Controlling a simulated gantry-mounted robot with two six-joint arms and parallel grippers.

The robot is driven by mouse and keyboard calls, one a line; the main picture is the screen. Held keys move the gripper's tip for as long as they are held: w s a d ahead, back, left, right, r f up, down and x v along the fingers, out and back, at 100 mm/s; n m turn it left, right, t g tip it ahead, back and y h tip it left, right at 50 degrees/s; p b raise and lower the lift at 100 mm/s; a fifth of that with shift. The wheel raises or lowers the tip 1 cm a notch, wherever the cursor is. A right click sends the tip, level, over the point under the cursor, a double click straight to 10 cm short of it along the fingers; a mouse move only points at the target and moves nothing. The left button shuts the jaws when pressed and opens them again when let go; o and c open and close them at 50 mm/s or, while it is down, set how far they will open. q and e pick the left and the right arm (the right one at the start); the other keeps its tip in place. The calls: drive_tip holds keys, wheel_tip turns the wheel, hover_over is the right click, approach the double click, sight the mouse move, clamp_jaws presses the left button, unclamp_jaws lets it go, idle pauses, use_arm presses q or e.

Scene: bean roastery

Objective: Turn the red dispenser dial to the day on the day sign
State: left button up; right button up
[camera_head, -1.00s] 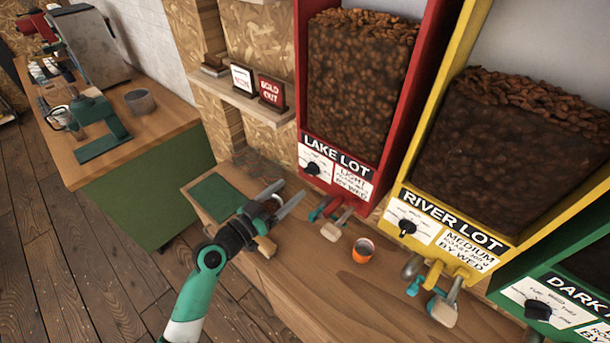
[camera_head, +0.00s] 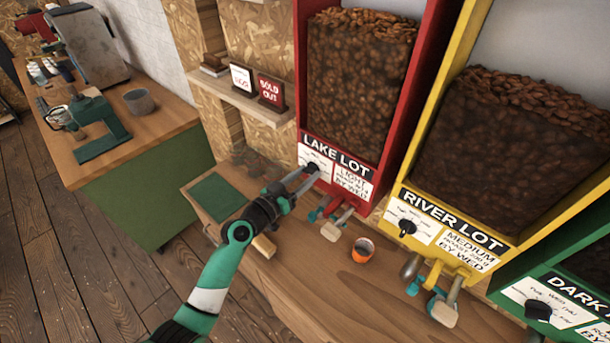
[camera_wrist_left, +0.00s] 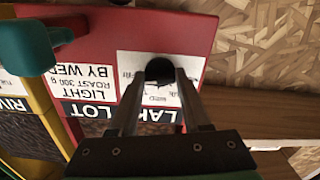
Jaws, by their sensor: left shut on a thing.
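The red dispenser (camera_head: 397,108), labelled LAKE LOT, has a white dial plate with a black dial (camera_head: 312,168) at its lower left. My left gripper (camera_head: 312,175) reaches up to this plate and is shut on the dial. In the left wrist view, the black dial (camera_wrist_left: 159,69) sits between the two fingers of the left gripper (camera_wrist_left: 160,82). The dial's pointer and most day marks are hidden or too small to read. A small white sign (camera_head: 242,78) stands on the wall shelf; its text is not readable. My right gripper is out of view.
A red SOLD OUT sign (camera_head: 271,92) stands beside the white sign. Yellow (camera_head: 405,170) and green (camera_head: 515,272) dispensers with their own dials are to the right. An orange cup (camera_head: 363,250) and a green mat (camera_head: 217,196) are on the wooden counter (camera_head: 315,282).

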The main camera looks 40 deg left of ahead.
use_arm(q)
clamp_jaws()
